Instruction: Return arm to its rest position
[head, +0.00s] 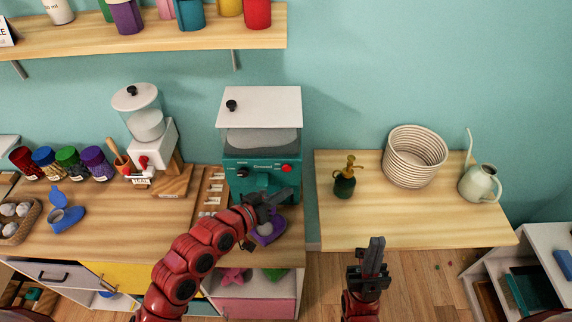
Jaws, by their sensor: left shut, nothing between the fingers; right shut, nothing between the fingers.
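My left arm reaches in from the lower left, over the wooden counter. Its gripper (268,204) is shut and empty, in front of the teal machine and above a purple object (270,230) at the counter's edge, which it partly hides. I cannot tell whether the two touch. My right gripper (374,253) is shut and empty, pointing up the picture in front of the right wooden table's front edge.
The teal machine (262,150) and a white dispenser (150,130) stand on the counter (110,215). The right table (420,225) holds a green bottle (345,183), a basket (413,158) and a watering can (479,184). A shelf (180,38) hangs above. Open floor (330,280) shows between.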

